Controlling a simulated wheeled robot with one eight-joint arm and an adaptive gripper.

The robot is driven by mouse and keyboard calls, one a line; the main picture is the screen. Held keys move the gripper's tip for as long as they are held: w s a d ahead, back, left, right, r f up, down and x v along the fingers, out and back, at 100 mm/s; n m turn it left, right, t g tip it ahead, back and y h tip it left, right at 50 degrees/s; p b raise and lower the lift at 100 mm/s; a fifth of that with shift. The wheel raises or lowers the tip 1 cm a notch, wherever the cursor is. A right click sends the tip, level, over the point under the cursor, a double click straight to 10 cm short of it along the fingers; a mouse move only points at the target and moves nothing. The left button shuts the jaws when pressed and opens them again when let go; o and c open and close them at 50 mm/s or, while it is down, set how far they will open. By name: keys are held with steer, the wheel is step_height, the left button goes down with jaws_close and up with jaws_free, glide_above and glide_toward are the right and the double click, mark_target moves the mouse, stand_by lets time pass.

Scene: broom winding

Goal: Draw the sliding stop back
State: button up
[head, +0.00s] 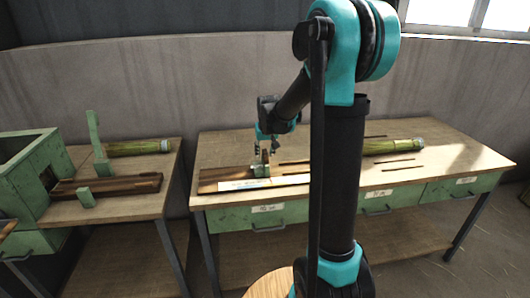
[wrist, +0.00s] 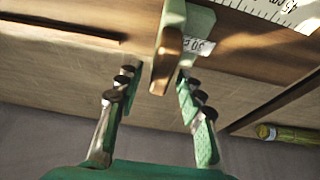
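The sliding stop (head: 260,170) is a small green block on the wooden measuring board (head: 208,186), near the left end of the right-hand bench. In the wrist view the stop (wrist: 197,25) shows a pale label and a brown upright piece (wrist: 167,58). My gripper (head: 265,150) is just above the stop in the head view. In the wrist view my gripper (wrist: 155,75) is open, with one finger on each side of the brown piece. The right finger looks closer to it than the left. I cannot tell whether either finger touches it.
A white scale (head: 245,184) runs along the board. Green broom bundles (head: 393,146) and thin sticks (head: 403,167) lie to the right on the bench. The left bench holds another wooden fixture (head: 130,185) with a green upright, beside a green bin (head: 30,150).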

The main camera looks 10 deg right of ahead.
jaws_close()
steer(key=a, duration=1.9)
steer(key=shift+a, duration=0.1)
steer(key=shift+o, duration=0.3)
jaws_free()
steer(key=v, duration=1.2)
